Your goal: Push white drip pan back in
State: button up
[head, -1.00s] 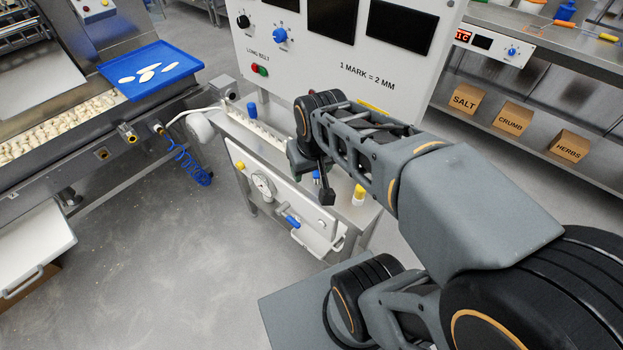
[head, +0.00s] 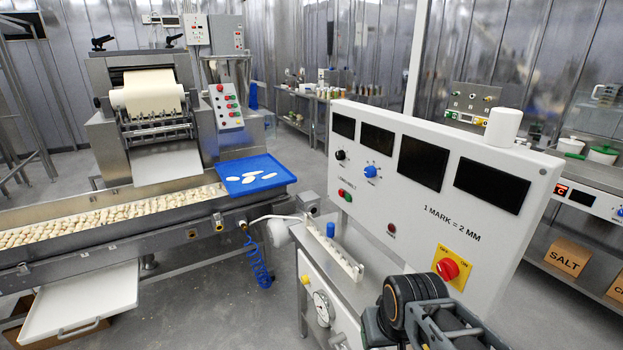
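The white drip pan (head: 84,302) is at the lower left, under the long steel pasta belt (head: 120,238). It sticks out from beneath the belt toward the front, with a handle on its front edge. Its back part is hidden under the belt. Part of my arm shows at the bottom right, in front of the white control panel, far from the pan. My gripper is out of the picture, so its fingers do not show.
A blue tray (head: 262,180) with flat pasta pieces sits at the belt's right end. A coiled blue hose (head: 257,262) hangs below it. A bench with a gauge (head: 322,308) and the white control panel (head: 410,185) stand right. Grey floor (head: 220,315) between pan and bench is clear.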

aim_at(58, 308)
jog(key=k, duration=0.4)
jog(key=u, duration=1.9)
jog(key=i, duration=0.3)
jog(key=u, duration=0.7)
jog(key=i, duration=2.2)
jog(key=z, duration=0.9)
jog(key=i, duration=0.75)
jog(key=z, duration=0.45)
